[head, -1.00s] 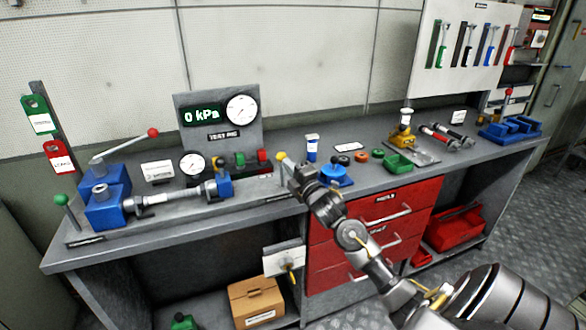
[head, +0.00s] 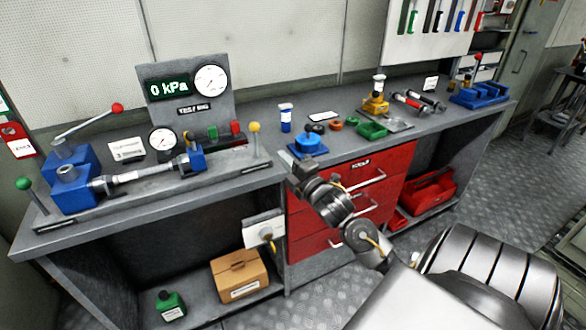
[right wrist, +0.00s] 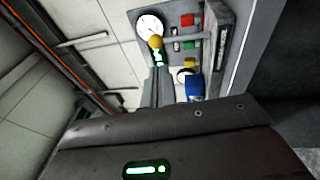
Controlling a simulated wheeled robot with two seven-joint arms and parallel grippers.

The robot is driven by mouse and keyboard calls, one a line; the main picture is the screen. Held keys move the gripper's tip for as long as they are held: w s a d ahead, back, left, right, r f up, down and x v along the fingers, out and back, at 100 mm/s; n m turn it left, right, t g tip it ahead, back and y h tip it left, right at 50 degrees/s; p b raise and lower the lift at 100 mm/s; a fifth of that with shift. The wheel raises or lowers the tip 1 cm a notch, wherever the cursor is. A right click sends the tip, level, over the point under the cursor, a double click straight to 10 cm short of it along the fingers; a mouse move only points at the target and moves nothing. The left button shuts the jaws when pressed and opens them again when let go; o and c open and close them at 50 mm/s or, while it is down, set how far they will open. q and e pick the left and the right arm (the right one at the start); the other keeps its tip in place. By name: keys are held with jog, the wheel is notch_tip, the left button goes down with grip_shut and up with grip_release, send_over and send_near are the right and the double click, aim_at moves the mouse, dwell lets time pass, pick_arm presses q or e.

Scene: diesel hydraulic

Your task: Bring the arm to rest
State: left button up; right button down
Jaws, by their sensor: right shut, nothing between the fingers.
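My right arm comes in from the lower right of the head view. Its gripper (head: 299,168) is shut and empty, just in front of the bench's front edge, below the blue round fixture (head: 309,144). It is clear of the yellow-knobbed lever (head: 254,128), which stands upright to its left. In the right wrist view the dark gripper body (right wrist: 165,140) fills the bottom. The yellow knob shows beyond it there (right wrist: 155,42), near a gauge. My left gripper is not in view.
The test rig panel (head: 187,95) reads 0 kPa. A blue pump (head: 72,190) and cylinder stand at the left of the bench. Red drawers (head: 335,240) lie below the gripper. A cardboard box (head: 240,275) sits on the lower shelf.

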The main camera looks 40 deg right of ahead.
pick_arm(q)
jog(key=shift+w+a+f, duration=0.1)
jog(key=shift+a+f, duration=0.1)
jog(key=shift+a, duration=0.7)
pick_arm(e)
jog(key=s, duration=0.3)
jog(key=shift+a+f, duration=0.2)
